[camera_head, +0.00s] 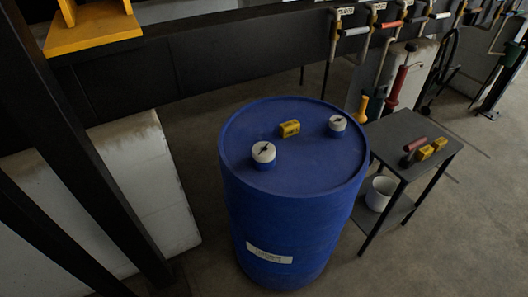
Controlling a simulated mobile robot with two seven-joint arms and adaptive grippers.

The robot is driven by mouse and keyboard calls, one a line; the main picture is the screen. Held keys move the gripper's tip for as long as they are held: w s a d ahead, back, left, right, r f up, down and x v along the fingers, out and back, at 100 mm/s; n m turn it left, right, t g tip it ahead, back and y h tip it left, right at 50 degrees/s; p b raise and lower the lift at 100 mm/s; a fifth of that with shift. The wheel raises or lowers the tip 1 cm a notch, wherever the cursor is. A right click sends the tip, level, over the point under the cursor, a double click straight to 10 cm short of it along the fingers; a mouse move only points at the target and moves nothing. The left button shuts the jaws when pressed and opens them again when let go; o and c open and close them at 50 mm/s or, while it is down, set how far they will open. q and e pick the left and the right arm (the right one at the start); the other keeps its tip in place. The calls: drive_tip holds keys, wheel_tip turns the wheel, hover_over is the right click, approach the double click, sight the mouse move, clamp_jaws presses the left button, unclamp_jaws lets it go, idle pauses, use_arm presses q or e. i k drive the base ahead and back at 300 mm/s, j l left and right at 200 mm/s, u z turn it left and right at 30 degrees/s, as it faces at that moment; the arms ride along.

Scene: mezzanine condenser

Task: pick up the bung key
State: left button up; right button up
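A tool with a red-brown handle and a dark end (413,148), which looks like the bung key, lies on top of the small dark side table (408,130). It is small in view, so I cannot be sure of its exact shape. Two yellow blocks (432,149) lie just right of it. A blue drum (288,215) stands upright left of the table. Its lid carries two round white-topped bungs, one at the front left (263,153) and one at the back right (337,124), with a yellow block (289,128) between them. Neither of my grippers is in view.
A white bucket (380,193) sits on the table's lower shelf. Pipes and hanging tools with coloured handles (397,85) line the back. Dark posts (85,150) and pale blocks (150,180) stand at left. The floor (455,230) at right is clear.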

sight(410, 147)
drive_tip(key=i+l+u, duration=0.15)
drive_tip(key=l+u, duration=0.15)
drive_tip(key=l, duration=0.85)
drive_tip(key=l+u, duration=0.3)
drive_tip(key=l, duration=0.9)
